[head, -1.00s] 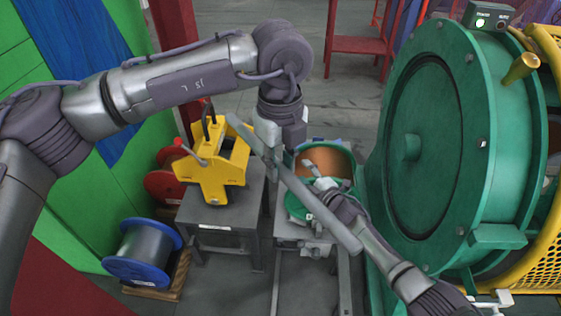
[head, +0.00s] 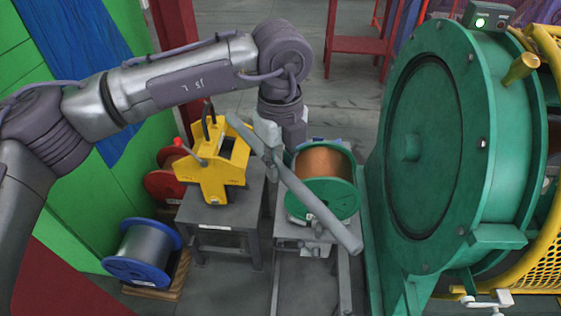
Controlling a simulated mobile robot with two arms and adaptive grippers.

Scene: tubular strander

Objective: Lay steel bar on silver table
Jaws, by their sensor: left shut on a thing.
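The steel bar (head: 318,207) is a long grey bar. It slants from upper left to lower right in the middle of the head view. My left gripper (head: 271,143) is shut on it near its upper part and holds it in the air. The bar's lower end crosses in front of a green spool. A silver-grey table (head: 290,232) stands below and behind the bar, partly hidden by the bar and the spool. My right gripper is out of view.
A darker grey table (head: 215,215) carries a yellow device (head: 208,180). A blue spool (head: 147,252) and a red spool (head: 165,183) stand at left. A large green machine (head: 425,150) fills the right.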

